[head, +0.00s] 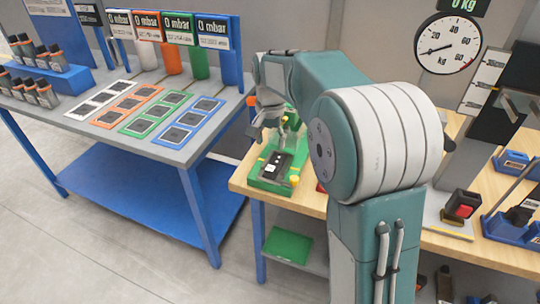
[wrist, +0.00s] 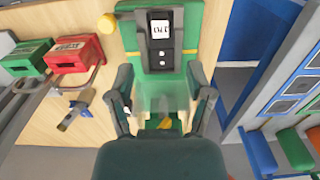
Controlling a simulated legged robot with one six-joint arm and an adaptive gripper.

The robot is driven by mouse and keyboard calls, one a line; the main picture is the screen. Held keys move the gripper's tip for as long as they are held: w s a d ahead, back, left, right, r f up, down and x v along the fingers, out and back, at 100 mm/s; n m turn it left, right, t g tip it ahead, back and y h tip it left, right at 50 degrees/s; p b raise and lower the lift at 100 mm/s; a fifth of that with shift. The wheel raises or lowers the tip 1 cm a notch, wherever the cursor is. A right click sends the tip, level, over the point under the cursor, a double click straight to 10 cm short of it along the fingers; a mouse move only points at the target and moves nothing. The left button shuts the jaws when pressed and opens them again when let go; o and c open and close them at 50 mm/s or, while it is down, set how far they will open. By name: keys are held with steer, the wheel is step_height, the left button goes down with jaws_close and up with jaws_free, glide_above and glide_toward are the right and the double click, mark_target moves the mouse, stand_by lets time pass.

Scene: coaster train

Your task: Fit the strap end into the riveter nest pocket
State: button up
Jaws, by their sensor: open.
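The riveter is a green fixture (head: 268,183) on the wooden bench, and it also shows in the wrist view (wrist: 196,25). On it lies a dark block (head: 275,165), which in the wrist view (wrist: 160,60) carries a white printed label and two pale round spots. I cannot tell whether this block is the nest or includes the strap end, and no separate strap is clear. My gripper (head: 270,108) is above the back part of the fixture, with the arm reaching over from the right. In the wrist view my gripper (wrist: 162,108) is open, fingers spread, with nothing visibly held.
A red box (wrist: 74,55) and a green box (wrist: 22,60) stand beside the riveter on the wooden bench (wrist: 60,140). A yellow knob (wrist: 107,23) sits by the fixture's corner. A grey table (head: 150,130) with coloured frames stands to the left, across a gap.

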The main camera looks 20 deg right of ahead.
steer(key=s+r+n+t, duration=0.1)
steer(key=s+r+n, duration=0.1)
steer(key=s+r, duration=0.35)
steer(key=s+r+n+t, duration=0.1)
steer(key=s+r+t, duration=0.1)
steer(key=s, duration=0.6)
steer(key=s+f+n+t, duration=0.2)
steer(key=s+f+n, duration=0.1)
steer(key=s, duration=1.1)
steer(key=shift+n+t, duration=0.3)
steer(key=shift+n, duration=0.3)
